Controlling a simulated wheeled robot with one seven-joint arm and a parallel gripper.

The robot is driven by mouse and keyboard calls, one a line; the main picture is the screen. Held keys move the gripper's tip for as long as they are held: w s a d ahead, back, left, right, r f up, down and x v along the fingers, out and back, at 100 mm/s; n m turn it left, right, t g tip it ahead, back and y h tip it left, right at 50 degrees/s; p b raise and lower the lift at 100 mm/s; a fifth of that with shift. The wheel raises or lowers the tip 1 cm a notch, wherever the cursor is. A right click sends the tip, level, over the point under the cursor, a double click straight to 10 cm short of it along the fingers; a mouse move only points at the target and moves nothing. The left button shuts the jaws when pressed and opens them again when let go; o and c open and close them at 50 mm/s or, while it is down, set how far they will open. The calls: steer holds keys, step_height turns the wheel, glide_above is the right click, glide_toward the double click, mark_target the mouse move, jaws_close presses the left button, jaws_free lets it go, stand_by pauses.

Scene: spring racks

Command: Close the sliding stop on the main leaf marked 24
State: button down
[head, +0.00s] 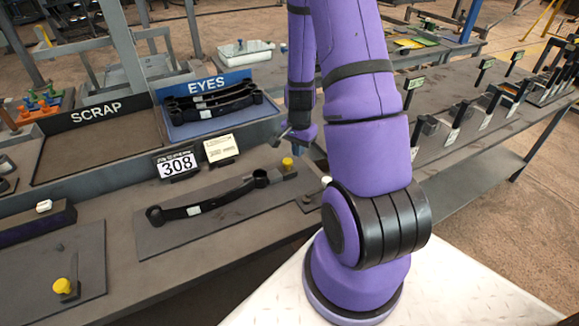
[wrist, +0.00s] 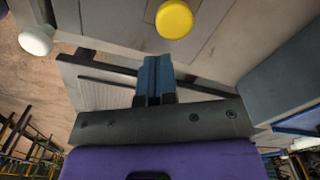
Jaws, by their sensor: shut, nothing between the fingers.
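A dark leaf with an eye at each end (head: 205,207) lies on a grey plate on the bench; its pale tag is too small to read, so I cannot confirm 24. A yellow-knobbed stop (head: 288,163) stands at the leaf's right end, close to its eye. A yellow knob (wrist: 174,19) shows at the top of the wrist view, just beyond my fingertips. My gripper (head: 277,142) is above and behind the yellow knob, apart from it. In the wrist view its blue fingers (wrist: 157,62) are together and empty. My arm hides part of the bench to the right.
A 308 sign (head: 177,165) and a small card (head: 221,148) stand behind the plate. Behind them are the EYES tray (head: 190,128) with dark leaves and the SCRAP tray (head: 100,150). Another yellow knob (head: 64,286) is at lower left. A white knob (head: 326,181) stands right of the leaf.

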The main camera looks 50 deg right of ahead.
steer(key=shift+r, duration=2.2)
steer(key=a+r+n+t, duration=0.1)
steer(key=a+r+n, duration=0.4)
steer(key=r, duration=0.5)
steer(key=a+r+n+t, duration=0.2)
steer(key=a+r+n, duration=0.1)
steer(key=a+r, duration=0.6)
steer(key=s+a+r+n+t, duration=0.1)
steer(key=s+a+r+n, duration=0.2)
steer(key=s+r, duration=0.3)
steer(key=s+a+r+n+t, duration=0.1)
steer(key=s+a+r+n, duration=0.3)
steer(key=s+r, duration=0.3)
steer(key=shift+s+a+r+n, duration=0.2)
steer(key=shift+s+a+n, duration=0.1)
steer(key=shift+s+a, duration=0.4)
